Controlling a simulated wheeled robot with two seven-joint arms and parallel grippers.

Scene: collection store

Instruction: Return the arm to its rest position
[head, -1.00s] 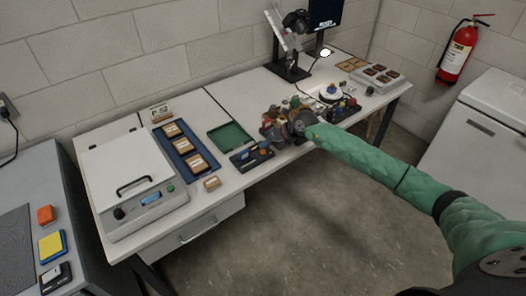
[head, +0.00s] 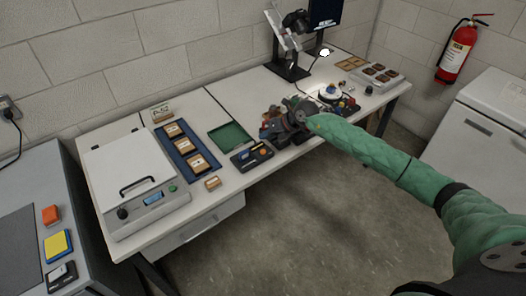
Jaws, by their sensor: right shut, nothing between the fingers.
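My right arm, in a green sleeve, reaches in from the lower right of the head view to the front edge of the white workbench (head: 240,180). Its gripper (head: 272,128) is over the bench, right of the green tray (head: 230,137) and a dark box with small coloured items (head: 251,155). The gripper is shut with nothing seen held in it. The fingers are small and partly blend with the dark wrist. My left gripper is not in view.
A white lidded device (head: 135,180) and a blue tray of framed specimens (head: 187,152) stand on the left bench. A stand with a monitor (head: 326,14) is at the back. A grey cabinet (head: 30,235) stands left, a white chest (head: 490,130) right. The floor in front is clear.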

